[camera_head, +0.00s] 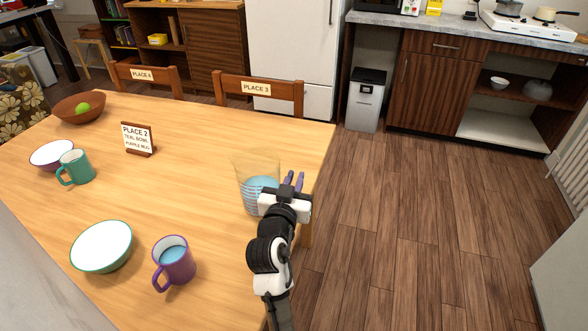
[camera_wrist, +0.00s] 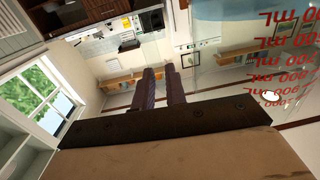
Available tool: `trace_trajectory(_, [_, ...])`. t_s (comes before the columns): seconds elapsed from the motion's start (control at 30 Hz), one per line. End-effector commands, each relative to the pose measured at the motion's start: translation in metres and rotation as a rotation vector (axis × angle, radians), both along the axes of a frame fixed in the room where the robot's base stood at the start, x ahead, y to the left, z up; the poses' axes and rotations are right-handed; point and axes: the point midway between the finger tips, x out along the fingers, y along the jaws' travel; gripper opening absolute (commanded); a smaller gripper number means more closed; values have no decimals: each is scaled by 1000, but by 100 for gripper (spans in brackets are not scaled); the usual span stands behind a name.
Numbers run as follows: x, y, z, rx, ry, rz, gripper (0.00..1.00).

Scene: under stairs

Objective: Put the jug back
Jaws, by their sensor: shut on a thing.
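The clear jug (camera_head: 243,187) has blue liquid in it and is near the right edge of the wooden table. Its side with red volume marks fills the right of the wrist view (camera_wrist: 262,88). My gripper (camera_head: 293,182) is at the jug's right side, with its two fingers close together. They also show in the wrist view (camera_wrist: 168,88). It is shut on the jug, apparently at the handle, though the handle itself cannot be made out. The jug looks about upright. Whether its base touches the table is unclear.
The table (camera_head: 190,130) holds a purple mug (camera_head: 178,268) with blue liquid, a teal-rimmed bowl (camera_head: 102,246), a teal mug (camera_head: 78,166), a purple bowl (camera_head: 50,155), a "PLACE 2" sign (camera_head: 138,138) and a brown bowl (camera_head: 80,112). The floor (camera_head: 400,220) to the right is clear. A grey counter (camera_head: 480,33) stands behind.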

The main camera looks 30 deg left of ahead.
Motion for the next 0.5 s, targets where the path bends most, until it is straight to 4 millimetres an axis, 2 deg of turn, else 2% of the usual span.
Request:
trace_trajectory(0.3, [-1, 0, -32, 4, -5, 3, 0])
trace_trajectory(0.5, [-1, 1, -36, 5, -4, 4, 0])
